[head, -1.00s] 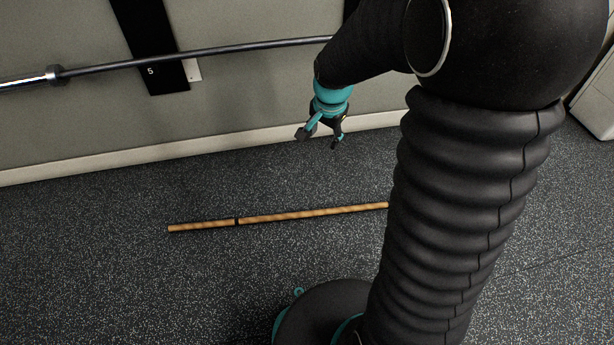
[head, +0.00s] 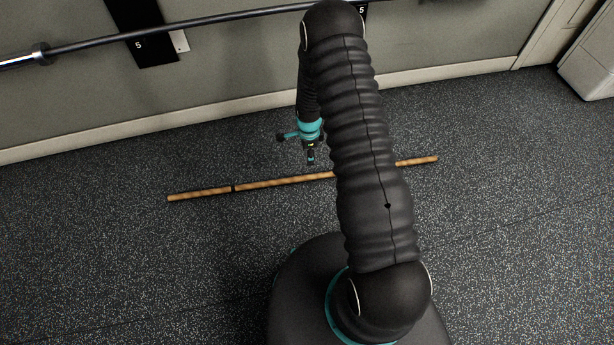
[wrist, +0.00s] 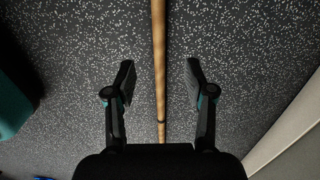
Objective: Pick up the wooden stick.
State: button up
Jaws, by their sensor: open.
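The wooden stick (head: 285,181) lies flat on the speckled dark floor in the head view, with a dark band left of its middle. My arm hides part of it right of centre. My gripper (head: 311,158) hangs pointing down above the floor, near the stick's middle. How high the fingers are above the stick I cannot tell.
A wall with a pale baseboard (head: 215,107) runs behind the stick. A barbell (head: 200,22) is mounted along the wall above the floor. A pale cabinet-like object (head: 590,65) stands at the far right. The floor around the stick is clear.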

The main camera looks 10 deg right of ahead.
send_over(307, 176)
jog(key=f, duration=0.9)
jog(key=shift+s+d+f, duration=0.1)
jog(key=shift+d, duration=0.15)
jog(key=shift+a+f, duration=0.2)
jog(key=shift+f, duration=2.5)
grip_shut()
